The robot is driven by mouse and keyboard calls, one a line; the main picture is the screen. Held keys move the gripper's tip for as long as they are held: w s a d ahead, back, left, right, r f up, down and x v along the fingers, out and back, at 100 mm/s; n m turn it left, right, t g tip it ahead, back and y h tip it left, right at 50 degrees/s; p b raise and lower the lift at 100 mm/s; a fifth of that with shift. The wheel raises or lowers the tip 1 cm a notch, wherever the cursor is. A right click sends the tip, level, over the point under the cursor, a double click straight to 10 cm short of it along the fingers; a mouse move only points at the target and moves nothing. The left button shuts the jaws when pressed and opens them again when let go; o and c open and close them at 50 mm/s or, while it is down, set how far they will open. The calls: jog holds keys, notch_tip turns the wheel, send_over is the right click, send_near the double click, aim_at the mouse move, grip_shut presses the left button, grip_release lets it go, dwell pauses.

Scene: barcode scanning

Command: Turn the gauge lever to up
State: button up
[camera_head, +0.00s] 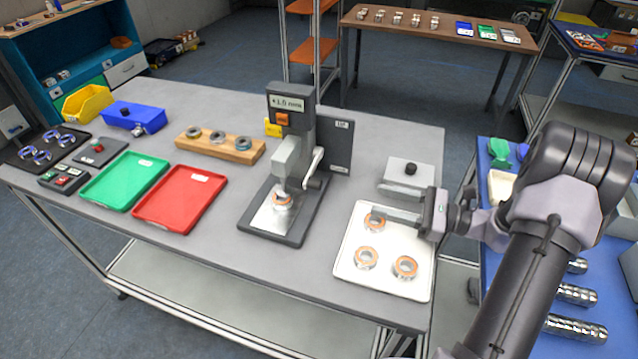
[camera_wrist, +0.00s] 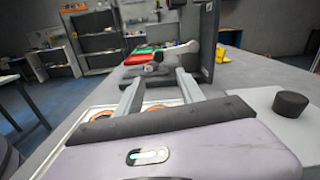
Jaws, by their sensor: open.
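The gauge (camera_head: 293,125) is a dark grey stand on a base plate, with a display at its top reading about +1.5 mm. Its pale lever (camera_head: 314,168) is on the right side and slants downward from its pivot. A ring with an orange inside (camera_head: 282,201) sits on the gauge's base under the spindle. My gripper (camera_head: 376,212) is open and empty over the white tray, to the right of the gauge and apart from the lever. In the wrist view its two fingers (camera_wrist: 160,78) point toward the gauge, whose base (camera_wrist: 146,78) shows beyond them.
The white tray (camera_head: 345,268) under my gripper holds several orange-lined rings. A grey box with a black knob (camera_head: 408,172) stands just behind my gripper. Red (camera_head: 180,200) and green (camera_head: 124,182) trays and a wooden ring holder (camera_head: 220,149) lie left of the gauge.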

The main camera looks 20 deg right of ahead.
aim_at(321, 186)
jog(key=b+x, duration=0.3)
jog(key=x, duration=1.2)
jog(key=shift+a, duration=0.15)
grip_shut()
dwell(0.5)
